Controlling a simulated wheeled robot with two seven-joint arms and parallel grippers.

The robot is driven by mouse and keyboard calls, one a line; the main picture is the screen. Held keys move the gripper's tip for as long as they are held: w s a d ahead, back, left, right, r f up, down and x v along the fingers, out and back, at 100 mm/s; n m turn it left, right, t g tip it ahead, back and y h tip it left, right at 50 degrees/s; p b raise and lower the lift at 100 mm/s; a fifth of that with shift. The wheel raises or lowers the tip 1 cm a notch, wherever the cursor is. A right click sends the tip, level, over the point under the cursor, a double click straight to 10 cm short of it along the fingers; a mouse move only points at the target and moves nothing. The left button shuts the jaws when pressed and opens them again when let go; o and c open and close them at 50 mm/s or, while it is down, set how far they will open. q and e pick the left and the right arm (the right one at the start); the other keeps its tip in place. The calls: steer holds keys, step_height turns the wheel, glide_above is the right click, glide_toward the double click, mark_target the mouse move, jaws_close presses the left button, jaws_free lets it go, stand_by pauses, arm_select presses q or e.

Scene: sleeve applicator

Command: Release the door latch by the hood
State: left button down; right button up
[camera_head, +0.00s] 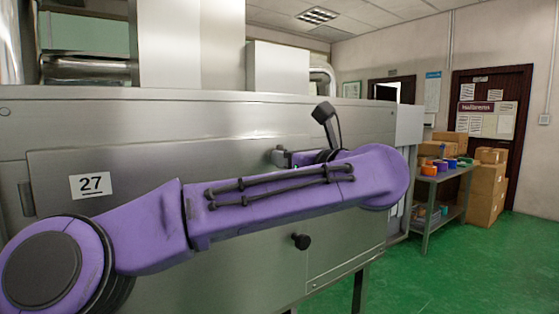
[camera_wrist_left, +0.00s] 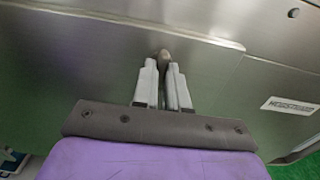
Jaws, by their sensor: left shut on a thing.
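The hood is a large brushed-steel housing (camera_head: 230,118) with a door panel (camera_head: 135,165) set in its front. My left gripper (camera_head: 283,158) is at the upper right part of this door, mostly hidden behind my purple forearm. In the left wrist view, my left gripper (camera_wrist_left: 164,68) has its two pale fingers close together, shut on a small brownish knob-like latch (camera_wrist_left: 164,54) near the door panel's edge. Most of the latch is hidden between the fingertips. The door panel looks flush with the housing. My right gripper is not in view.
A black knob (camera_head: 301,241) sticks out of the steel front below my forearm. A number 27 label (camera_head: 91,185) is on the door. A grey shelf (camera_head: 437,180) with coloured items and cardboard boxes (camera_head: 485,190) stand at the right. The green floor (camera_head: 470,270) there is clear.

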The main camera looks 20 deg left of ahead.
arm_select(q)
steer(key=shift+r, duration=0.2)
steer(key=c, duration=1.2)
jaws_free()
steer(key=shift+o, duration=0.2)
steer(key=shift+s+d, duration=0.1)
steer(key=shift+d, duration=0.1)
steer(key=shift+f, duration=0.1)
steer(key=b+v, duration=0.2)
steer(key=v, duration=0.8)
steer(key=shift+s+d, duration=0.2)
